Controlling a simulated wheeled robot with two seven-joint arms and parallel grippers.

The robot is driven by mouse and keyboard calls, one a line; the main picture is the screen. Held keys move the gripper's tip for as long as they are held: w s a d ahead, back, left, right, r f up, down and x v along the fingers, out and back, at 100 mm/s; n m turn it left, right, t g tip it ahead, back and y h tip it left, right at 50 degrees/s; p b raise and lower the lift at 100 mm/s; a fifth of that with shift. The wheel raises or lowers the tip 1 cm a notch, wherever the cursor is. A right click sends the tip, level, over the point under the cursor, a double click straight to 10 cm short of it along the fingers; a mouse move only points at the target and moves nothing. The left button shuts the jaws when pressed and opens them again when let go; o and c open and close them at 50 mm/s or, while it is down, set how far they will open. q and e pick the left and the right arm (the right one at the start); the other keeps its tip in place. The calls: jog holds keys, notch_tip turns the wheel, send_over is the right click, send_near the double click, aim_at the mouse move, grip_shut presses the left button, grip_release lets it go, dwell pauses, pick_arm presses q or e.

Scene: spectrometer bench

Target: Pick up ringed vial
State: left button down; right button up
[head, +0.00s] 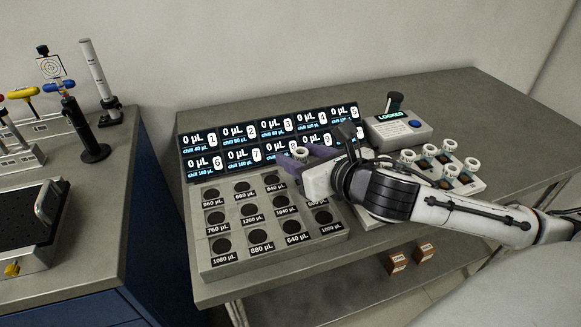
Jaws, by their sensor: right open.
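My right gripper (303,158) reaches in from the right over the back right part of the grey block with labelled holes (198,240). Its purple fingers are open. Several white-capped vials (473,164) stand in a small rack at the right, beyond my forearm. I cannot tell which vial carries the ring. My left gripper is not in view.
A display panel (230,157) with numbered volume screens stands behind the block. A box reading LOCKED (398,129) with a blue button is at the back right. Two small brown boxes (397,262) sit low beyond the front edge. A separate bench (85,262) is at the left.

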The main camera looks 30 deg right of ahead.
jog(key=shift+w, duration=0.25)
jog(key=shift+s+r, duration=0.1)
jog(key=shift+s, duration=0.1)
jog(key=shift+c, duration=0.7)
jog(key=c, duration=1)
